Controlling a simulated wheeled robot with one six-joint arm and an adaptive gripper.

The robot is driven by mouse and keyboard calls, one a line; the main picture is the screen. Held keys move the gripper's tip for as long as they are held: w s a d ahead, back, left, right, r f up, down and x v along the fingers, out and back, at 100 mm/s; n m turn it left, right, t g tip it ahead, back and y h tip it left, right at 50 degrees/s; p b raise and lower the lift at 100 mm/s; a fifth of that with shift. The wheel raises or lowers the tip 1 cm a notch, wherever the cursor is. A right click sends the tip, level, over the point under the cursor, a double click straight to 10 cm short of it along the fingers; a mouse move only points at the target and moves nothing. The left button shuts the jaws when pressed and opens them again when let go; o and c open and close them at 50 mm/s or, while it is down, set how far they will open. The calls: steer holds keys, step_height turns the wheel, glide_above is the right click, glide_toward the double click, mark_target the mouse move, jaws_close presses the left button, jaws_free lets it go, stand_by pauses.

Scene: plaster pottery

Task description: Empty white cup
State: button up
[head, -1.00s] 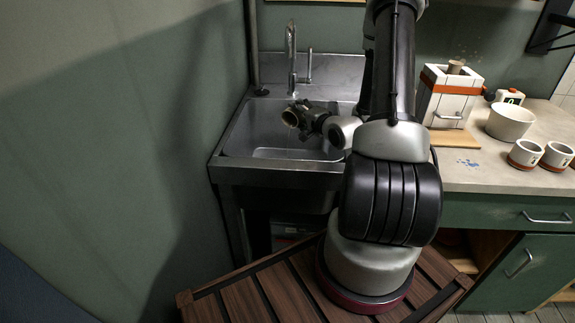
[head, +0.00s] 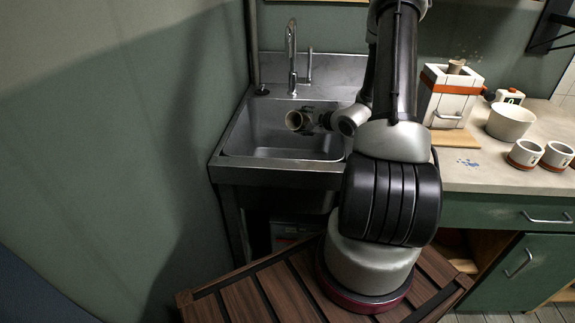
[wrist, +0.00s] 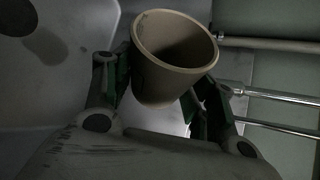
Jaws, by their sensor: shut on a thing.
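The white cup (wrist: 165,80) looks beige-grey in the shade of the wrist view. My gripper (wrist: 158,92) is shut on it, with a finger on each side of its body. The cup's open mouth faces the wrist camera's upper side and its inside is dark, so I cannot see what is in it. In the head view the cup (head: 297,120) is tipped on its side over the sink basin, its mouth turned to the left. My gripper (head: 312,122) holds it from the right. The sink (head: 290,153) is steel and lies below the cup.
A faucet (head: 291,60) stands behind the basin. On the counter at right are a white box with an orange band (head: 452,92), a white bowl (head: 510,121) and two small cups (head: 525,153) (head: 556,155). A green wall borders the sink's left side.

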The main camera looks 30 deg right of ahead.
mark_target(306, 115)
step_height(306, 115, up, 2)
steer(key=shift+m+g+y, duration=0.3)
steer(key=shift+m+y, duration=0.1)
steer(key=shift+y, duration=0.1)
steer(key=shift+w+d+f+m+g+y, duration=0.1)
steer(key=shift+w+f+m+g+y, duration=0.2)
steer(key=shift+m, duration=0.4)
steer(key=shift+d+r+m+g+y, duration=0.1)
steer(key=shift+r+m+g+y, duration=0.2)
steer(key=shift+m+y, duration=0.15)
steer(key=shift+w+d+r+m+g+y, duration=0.2)
steer(key=shift+w+d+r+m+y, duration=0.1)
steer(key=shift+d+m+y, duration=0.15)
steer(key=shift+w+d+r+m+g+y, duration=0.2)
steer(key=shift+d+r+m+y, duration=0.1)
steer(key=shift+d+m, duration=0.15)
steer(key=shift+w+d+r+m+g+y, duration=0.25)
steer(key=shift+r+m+y, duration=0.2)
steer(key=shift+r, duration=0.3)
steer(key=shift+w+d+r+m+g+y, duration=0.15)
steer(key=shift+d+r+m+y, duration=0.25)
steer(key=shift+r, duration=0.4)
steer(key=shift+w+d+r+m+g+y, duration=0.1)
steer(key=shift+w+d+r+m+y, duration=0.3)
steer(key=shift+r, duration=0.35)
steer(key=shift+s+a, duration=0.1)
